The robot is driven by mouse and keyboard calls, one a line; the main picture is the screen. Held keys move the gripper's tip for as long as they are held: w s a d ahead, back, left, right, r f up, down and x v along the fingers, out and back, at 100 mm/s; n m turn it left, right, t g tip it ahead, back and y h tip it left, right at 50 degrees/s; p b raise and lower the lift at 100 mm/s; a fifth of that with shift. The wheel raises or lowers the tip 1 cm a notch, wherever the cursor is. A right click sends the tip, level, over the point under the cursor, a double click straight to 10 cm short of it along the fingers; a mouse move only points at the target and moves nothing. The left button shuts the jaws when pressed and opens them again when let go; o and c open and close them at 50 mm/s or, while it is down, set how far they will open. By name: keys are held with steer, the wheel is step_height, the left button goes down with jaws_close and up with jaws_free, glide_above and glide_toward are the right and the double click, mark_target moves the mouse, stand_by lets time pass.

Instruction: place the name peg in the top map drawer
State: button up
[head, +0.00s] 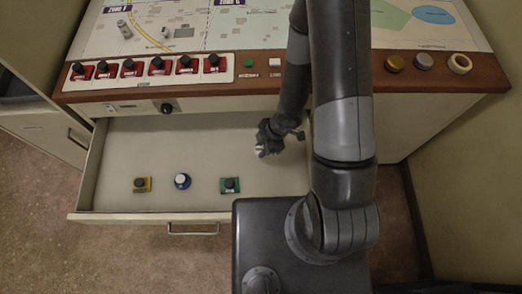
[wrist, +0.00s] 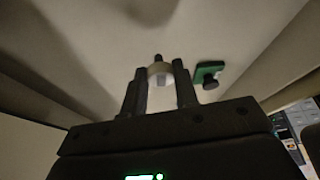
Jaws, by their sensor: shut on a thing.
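My gripper (head: 268,145) is over the right part of the open top map drawer (head: 140,217), toward its back. It is shut on a small pale round peg (head: 261,151), taken here as the name peg. In the wrist view the peg (wrist: 161,72) sits between the two fingertips, with a dark stub on its far side. The drawer's pale floor is behind it. I cannot tell whether the peg touches the floor. The fingers and arm hide part of the peg and the drawer's right side.
The drawer's back middle is bare. The console's wooden edge (head: 230,88) overhangs behind, with several red switches (head: 157,66).

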steer(key=shift+f, duration=1.9)
steer(key=o, duration=0.9)
steer(key=shift+f, duration=0.1)
steer(key=shift+o, duration=0.2)
steer(key=v, duration=1.2)
